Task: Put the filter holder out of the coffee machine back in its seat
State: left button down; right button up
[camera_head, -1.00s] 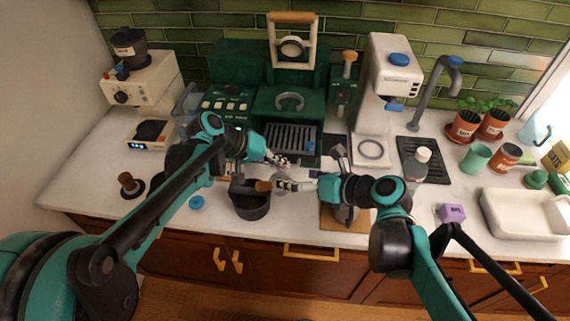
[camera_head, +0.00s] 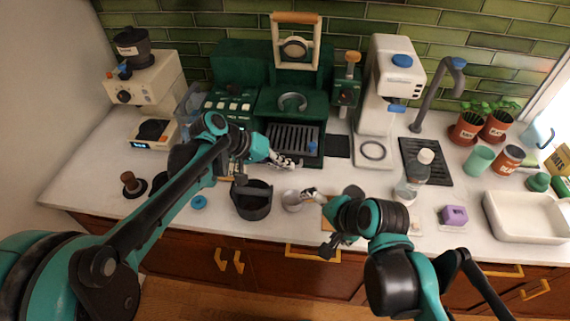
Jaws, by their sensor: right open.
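The green coffee machine (camera_head: 290,80) stands against the back wall. Its pale U-shaped seat (camera_head: 292,102) shows above the drip tray (camera_head: 292,138), with no filter holder visible in it. I cannot clearly make out the filter holder now. My left gripper (camera_head: 286,162) is low in front of the drip tray; its fingers are too small to read.
A black round bin (camera_head: 251,205) stands near the counter front, left of the cup. A white machine (camera_head: 389,95) stands at right, with a clear bottle (camera_head: 411,182) and a purple block (camera_head: 455,214) in front. A tamper (camera_head: 131,184) is at left. The left counter has free room.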

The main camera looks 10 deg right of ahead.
jog(key=n, duration=0.3)
jog(key=d+n+h, duration=0.1)
jog(key=n, duration=0.3)
jog(key=d+n+h, duration=0.1)
jog(key=n, duration=0.3)
jog(key=shift+s, duration=0.4)
jog(key=shift+r+p, duration=0.25)
jog(key=shift+p, duration=0.05)
jog(key=shift+r+p, duration=0.75)
